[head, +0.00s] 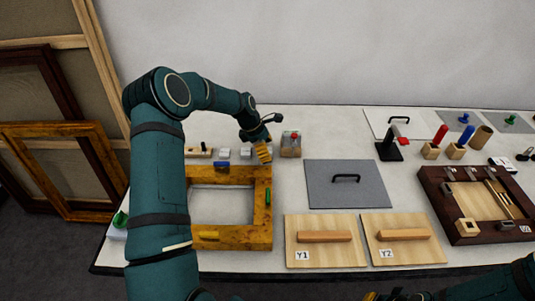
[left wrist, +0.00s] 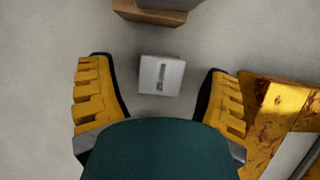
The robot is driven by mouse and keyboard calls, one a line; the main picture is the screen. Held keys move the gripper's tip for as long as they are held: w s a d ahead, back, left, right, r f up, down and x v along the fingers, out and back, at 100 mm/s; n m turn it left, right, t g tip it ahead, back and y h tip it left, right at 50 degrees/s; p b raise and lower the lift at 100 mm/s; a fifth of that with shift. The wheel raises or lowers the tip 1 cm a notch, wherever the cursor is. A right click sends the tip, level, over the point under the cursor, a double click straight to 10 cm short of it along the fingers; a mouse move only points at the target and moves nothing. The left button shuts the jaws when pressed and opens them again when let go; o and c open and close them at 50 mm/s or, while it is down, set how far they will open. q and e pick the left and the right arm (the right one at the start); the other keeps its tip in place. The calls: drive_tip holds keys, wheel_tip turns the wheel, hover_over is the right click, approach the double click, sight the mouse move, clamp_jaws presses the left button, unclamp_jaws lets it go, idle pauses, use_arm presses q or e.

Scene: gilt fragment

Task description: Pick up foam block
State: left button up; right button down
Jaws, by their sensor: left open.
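A small pale grey-white block with a dark mark on top, which looks like the foam block (left wrist: 160,76), lies on the table between the fingers in the left wrist view. In the head view a pale block (head: 246,154) sits just left of my gripper, behind the gilt frame. My left gripper (head: 262,152) has yellow ridged fingers and points down. In the left wrist view its fingers (left wrist: 162,92) are wide apart, one on each side of the block, with clear gaps and no contact. Only a bit of my right gripper (head: 384,296) shows at the bottom edge.
The gilt frame (head: 262,225) lies close in front of the block. A wooden block with a grey and red piece (head: 290,148) stands right of the gripper. Another pale block (head: 225,154) is to the left. A grey lidded panel (head: 320,190) lies further right.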

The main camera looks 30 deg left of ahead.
use_arm(q)
drive_tip(key=shift+w+d+f, duration=0.1)
drive_tip(key=shift+d+f, duration=0.05)
drive_tip(key=shift+f, duration=0.2)
drive_tip(key=c, duration=0.9)
